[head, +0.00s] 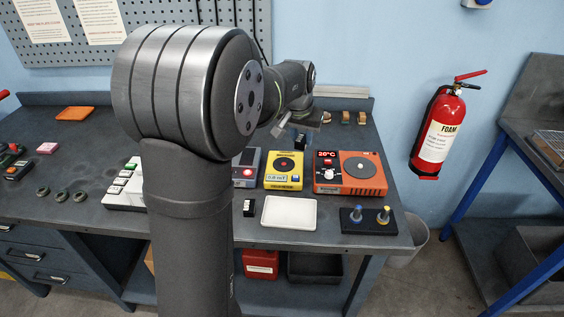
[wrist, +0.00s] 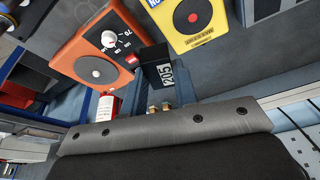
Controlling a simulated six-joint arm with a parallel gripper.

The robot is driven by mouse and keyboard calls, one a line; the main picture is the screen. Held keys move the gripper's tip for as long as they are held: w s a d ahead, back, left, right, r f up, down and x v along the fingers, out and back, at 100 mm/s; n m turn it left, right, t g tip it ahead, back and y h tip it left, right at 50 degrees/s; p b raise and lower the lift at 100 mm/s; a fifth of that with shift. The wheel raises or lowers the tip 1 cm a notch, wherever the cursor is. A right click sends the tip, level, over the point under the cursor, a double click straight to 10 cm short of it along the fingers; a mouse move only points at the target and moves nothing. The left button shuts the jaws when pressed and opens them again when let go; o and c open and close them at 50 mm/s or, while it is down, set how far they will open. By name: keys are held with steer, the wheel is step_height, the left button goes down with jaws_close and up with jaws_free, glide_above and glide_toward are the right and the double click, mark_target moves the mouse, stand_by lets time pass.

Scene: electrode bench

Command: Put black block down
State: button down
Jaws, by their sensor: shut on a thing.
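Whether the block touches anything underneath is not clear.
A yellow device (head: 284,170) and an orange hotplate (head: 349,172) stand close by on the bench (head: 330,243). A white tray (head: 289,213), a small black-and-white item (head: 249,207) and a black stand with two posts (head: 368,221) are at the front. Small tan pieces (head: 346,117) sit behind.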

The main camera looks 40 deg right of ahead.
steer(key=s+m, duration=0.1)
steer(key=s, duration=0.3)
glide_above(285, 163)
steer(key=a, duration=0.1)
steer(key=f, duration=0.7)
steer(key=shift+s, duration=0.2)
steer(key=shift+f, duration=1.95)
steer(key=shift+f, duration=0.1)
steer(key=c, duration=1.1)
jaws_free()
steer(key=shift+c, duration=0.2)
steer(key=v, duration=1.2)
steer(key=shift+w+a, duration=0.15)
steer(key=shift+w, duration=0.05)
